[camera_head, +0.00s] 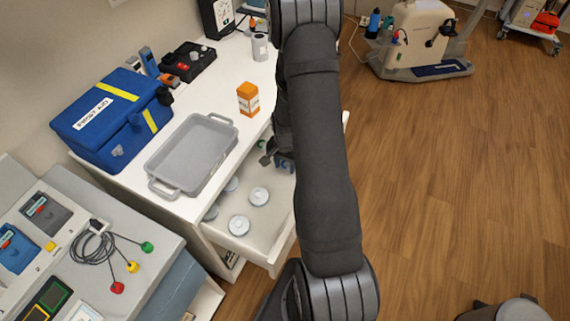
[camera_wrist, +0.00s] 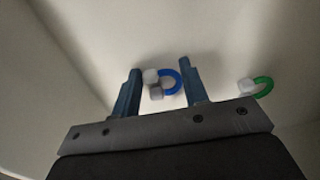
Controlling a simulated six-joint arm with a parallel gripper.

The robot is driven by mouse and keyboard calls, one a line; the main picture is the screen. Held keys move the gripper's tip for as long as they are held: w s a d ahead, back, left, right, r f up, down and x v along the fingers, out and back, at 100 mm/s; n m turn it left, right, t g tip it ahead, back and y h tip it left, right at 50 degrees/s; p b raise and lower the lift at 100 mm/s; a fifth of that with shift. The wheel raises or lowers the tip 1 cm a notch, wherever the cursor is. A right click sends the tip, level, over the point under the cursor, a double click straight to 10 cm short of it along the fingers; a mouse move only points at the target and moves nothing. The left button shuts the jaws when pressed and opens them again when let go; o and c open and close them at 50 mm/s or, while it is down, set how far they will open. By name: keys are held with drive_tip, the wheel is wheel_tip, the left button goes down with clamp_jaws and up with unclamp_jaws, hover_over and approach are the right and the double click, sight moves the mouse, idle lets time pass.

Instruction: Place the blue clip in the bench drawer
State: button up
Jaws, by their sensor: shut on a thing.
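My gripper (camera_head: 276,160) is low over the open bench drawer (camera_head: 272,222), largely hidden by my own arm in the head view. In the wrist view my gripper (camera_wrist: 160,67) has its two blue fingers on either side of the blue clip (camera_wrist: 171,82), a blue ring shape with pale grey tips, and is shut on it. The clip does not show clearly in the head view. Pale drawer surfaces lie behind it in the wrist view; whether it touches the floor I cannot tell.
A green clip (camera_wrist: 262,87) lies right of the fingers; several white round tubs (camera_head: 259,196) sit in the drawer. On the bench are a grey tray (camera_head: 166,190), an orange bottle (camera_head: 248,98) and a blue case (camera_head: 108,120). Drawer walls are close by.

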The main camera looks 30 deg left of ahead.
sight(285, 167)
drive_tip(key=o, duration=0.9)
drive_tip(key=shift+f, duration=0.1)
wheel_tip(285, 167, up, 12)
drive_tip(key=shift+r, duration=0.2)
drive_tip(key=shift+f, duration=0.1)
wheel_tip(285, 167, down, 12)
drive_tip(key=shift+f, duration=0.1)
idle(0.5)
drive_tip(key=shift+r, duration=0.2)
